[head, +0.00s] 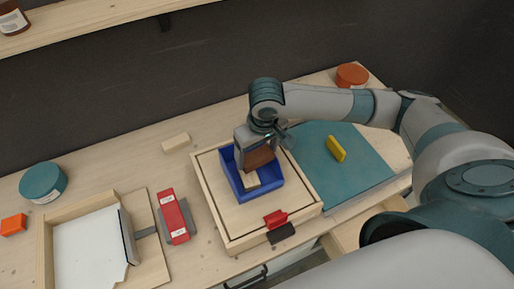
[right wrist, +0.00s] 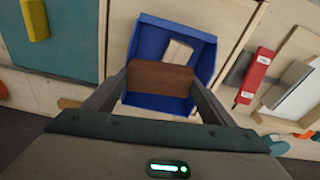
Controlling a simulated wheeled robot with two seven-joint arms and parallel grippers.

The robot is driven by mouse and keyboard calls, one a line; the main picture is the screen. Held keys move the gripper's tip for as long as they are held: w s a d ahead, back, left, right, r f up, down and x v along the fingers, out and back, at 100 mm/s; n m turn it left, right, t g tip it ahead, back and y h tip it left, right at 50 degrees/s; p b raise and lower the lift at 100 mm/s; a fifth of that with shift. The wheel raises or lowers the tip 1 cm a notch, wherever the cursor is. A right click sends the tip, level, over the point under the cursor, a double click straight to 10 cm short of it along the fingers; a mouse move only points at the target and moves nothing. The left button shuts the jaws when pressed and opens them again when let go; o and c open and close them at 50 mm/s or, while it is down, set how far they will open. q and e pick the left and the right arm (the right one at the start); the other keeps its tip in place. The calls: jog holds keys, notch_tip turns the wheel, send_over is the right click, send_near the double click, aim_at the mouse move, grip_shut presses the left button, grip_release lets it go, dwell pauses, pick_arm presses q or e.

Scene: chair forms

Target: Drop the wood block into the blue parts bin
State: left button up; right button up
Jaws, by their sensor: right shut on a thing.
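My right gripper (head: 262,146) is shut on a dark brown wood block (head: 259,157) and holds it above the blue parts bin (head: 274,187). In the right wrist view the brown block (right wrist: 160,77) spans between the fingers (right wrist: 161,85), with the blue bin (right wrist: 150,40) behind it. A pale block (head: 249,180) lies inside the bin and also shows in the right wrist view (right wrist: 178,51). The held block hides part of the bin's interior. My left gripper is in neither view.
The bin stands on a light wooden tray (head: 212,188) with a raised rim. A teal mat (head: 310,145) with a yellow block (head: 336,149) lies to the right. Another pale block (head: 176,142) and a red object (head: 173,216) are to the left.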

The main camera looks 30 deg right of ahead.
jog(key=shift+f, duration=0.1)
jog(key=o, duration=1.2)
jog(key=shift+c, duration=0.2)
jog(key=shift+r, duration=0.2)
notch_tip(320, 180, up, 17)
jog(key=s+b, duration=0.2)
jog(key=b, duration=0.1)
jog(key=shift+s+b, duration=0.3)
jog(key=shift+f, duration=0.15)
